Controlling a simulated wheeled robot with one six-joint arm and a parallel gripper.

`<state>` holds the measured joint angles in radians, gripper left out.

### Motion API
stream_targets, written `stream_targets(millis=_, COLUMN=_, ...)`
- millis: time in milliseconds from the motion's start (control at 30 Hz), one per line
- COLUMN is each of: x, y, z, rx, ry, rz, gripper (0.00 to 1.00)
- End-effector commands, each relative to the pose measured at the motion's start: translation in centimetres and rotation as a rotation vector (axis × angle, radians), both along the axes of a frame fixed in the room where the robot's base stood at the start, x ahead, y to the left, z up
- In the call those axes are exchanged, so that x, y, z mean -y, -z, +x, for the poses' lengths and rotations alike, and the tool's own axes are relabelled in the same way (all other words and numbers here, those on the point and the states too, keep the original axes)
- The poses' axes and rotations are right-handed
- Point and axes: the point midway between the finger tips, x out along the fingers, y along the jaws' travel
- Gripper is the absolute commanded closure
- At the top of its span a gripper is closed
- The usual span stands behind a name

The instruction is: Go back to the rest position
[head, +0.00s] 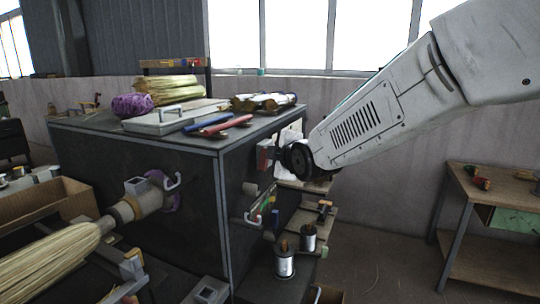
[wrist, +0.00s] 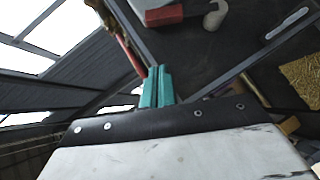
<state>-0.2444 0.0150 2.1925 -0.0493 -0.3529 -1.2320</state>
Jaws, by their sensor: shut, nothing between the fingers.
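My gripper (wrist: 158,72) shows in the wrist view as two teal fingers pressed together, with nothing between them. The dark wrist edge and pale arm shell fill the bottom of that view. In the head view my white arm reaches in from the upper right and bends at a dark joint beside the right side of the dark cabinet (head: 130,155). My gripper cannot be made out there. The wrist view also shows a red-headed tool (wrist: 165,15) on a dark surface beyond the fingertips.
The cabinet top holds straw bundles (head: 172,91), purple cord (head: 132,105), a grey tray (head: 172,117) and blue and red tools. A broom (head: 50,262) lies at lower left. Wire spools (head: 284,262) stand on low shelves. A wooden table (head: 505,187) is at right, with clear floor before it.

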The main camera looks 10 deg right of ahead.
Motion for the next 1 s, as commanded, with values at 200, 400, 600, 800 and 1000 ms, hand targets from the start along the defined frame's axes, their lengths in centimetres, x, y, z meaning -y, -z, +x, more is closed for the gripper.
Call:
stream_targets(millis=200, x=0.0, y=0.0, z=0.0, rx=-0.001, ry=0.000, rz=0.000, gripper=1.00)
stream_targets(millis=400, x=0.2, y=1.6, z=-0.5, rx=-0.102, ry=0.037, rz=0.078, gripper=1.00)
stream_targets(millis=600, x=3.0, y=8.6, z=-7.6, rx=-0.575, ry=0.276, rz=0.279, gripper=1.00)
stream_targets(millis=800, x=8.7, y=10.1, z=-20.8, rx=-0.971, ry=0.709, rz=0.475, gripper=1.00)
stream_targets(millis=1000, x=12.9, y=9.1, z=-33.9, rx=-1.180, ry=1.118, rz=0.608, gripper=1.00)
